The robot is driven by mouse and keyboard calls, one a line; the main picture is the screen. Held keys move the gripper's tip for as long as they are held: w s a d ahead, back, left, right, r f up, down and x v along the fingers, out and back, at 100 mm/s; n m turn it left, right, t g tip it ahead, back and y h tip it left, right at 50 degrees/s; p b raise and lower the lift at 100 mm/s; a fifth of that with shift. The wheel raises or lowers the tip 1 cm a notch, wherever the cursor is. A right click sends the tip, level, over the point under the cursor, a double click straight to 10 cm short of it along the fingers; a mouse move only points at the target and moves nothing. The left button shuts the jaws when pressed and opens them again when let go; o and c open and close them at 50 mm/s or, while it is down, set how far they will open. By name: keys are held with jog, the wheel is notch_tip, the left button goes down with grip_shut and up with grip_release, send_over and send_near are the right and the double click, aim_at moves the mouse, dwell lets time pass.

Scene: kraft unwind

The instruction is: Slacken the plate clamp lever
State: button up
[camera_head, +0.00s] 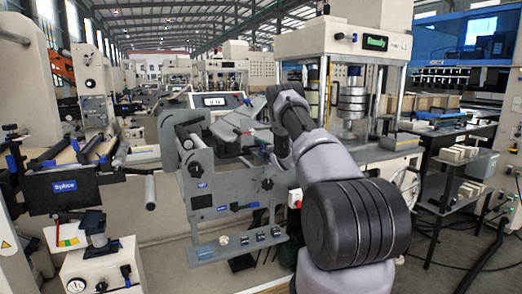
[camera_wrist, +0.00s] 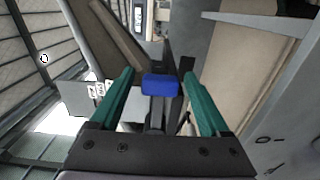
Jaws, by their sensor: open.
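In the wrist view my gripper (camera_wrist: 158,82) is open, with one teal finger on each side. A lever with a blue grip (camera_wrist: 160,84) and a dark stem shows between the fingers, with a gap on both sides. It looks like the plate clamp lever, but no label confirms this. I cannot tell how deep it sits between the fingers. In the head view my arm reaches toward the grey unwind machine (camera_head: 207,175), and the arm hides the gripper's fingers and most of what lies at them.
A press (camera_head: 345,45) stands behind, and a shelf rack (camera_head: 455,190) is at right. In the wrist view, beige and grey panels (camera_wrist: 235,65) flank the lever closely.

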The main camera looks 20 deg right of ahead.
grip_shut()
dwell(1.3)
